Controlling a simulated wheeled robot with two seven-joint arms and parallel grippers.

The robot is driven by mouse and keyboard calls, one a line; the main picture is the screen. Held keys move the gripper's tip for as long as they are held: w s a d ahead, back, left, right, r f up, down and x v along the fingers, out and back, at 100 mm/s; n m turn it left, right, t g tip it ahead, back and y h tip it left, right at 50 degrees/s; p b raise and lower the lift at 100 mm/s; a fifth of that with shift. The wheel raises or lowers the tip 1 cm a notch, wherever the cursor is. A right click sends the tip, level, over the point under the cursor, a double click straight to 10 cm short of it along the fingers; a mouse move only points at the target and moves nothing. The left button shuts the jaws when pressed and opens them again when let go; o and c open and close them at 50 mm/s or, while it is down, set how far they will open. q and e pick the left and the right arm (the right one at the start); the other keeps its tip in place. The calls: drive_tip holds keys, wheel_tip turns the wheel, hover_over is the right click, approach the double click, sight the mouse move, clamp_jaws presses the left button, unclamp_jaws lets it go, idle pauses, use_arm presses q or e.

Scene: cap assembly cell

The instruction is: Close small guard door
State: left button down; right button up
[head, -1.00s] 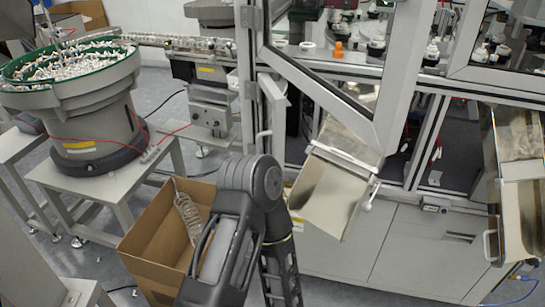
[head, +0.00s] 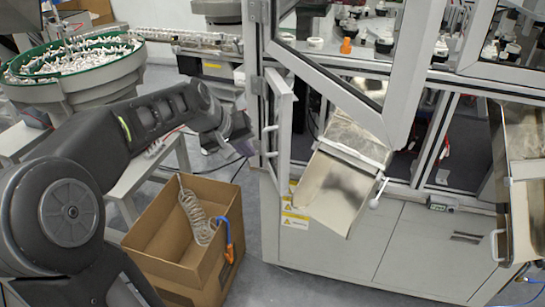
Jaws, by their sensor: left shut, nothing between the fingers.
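The small guard door (head: 284,130) is a narrow light-grey framed panel at the left front of the machine. It stands open, swung out from the opening and seen nearly edge-on, with a pale bar handle (head: 269,141) on its left face. My left arm reaches in from the left. My left gripper (head: 238,145) is dark, shut and empty, just left of the door and its handle. Whether it touches the door is hard to tell. My right gripper is not in view.
A large windowed guard door (head: 405,95) hangs open above and right. A metal chute (head: 332,190) sticks out below it. A cardboard box (head: 185,250) with coiled hose stands on the floor below my arm. A bowl feeder (head: 75,75) stands at left.

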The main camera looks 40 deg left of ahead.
use_arm(q)
drive_tip(key=shift+s+a+r, duration=0.2)
drive_tip(key=shift+r, duration=0.25)
drive_tip(key=shift+s+a+r, duration=0.2)
drive_tip(key=shift+r, duration=0.2)
drive_tip(key=shift+w+f, duration=0.1)
approach(279, 161)
wheel_tip(279, 161, down, 3)
drive_tip(key=s+a, duration=0.1)
drive_tip(key=a, duration=0.1)
drive_tip(key=w, duration=0.1)
drive_tip(key=w+d+p, duration=0.2)
drive_tip(key=shift+w+d+f, duration=0.2)
drive_tip(key=shift+f, duration=0.1)
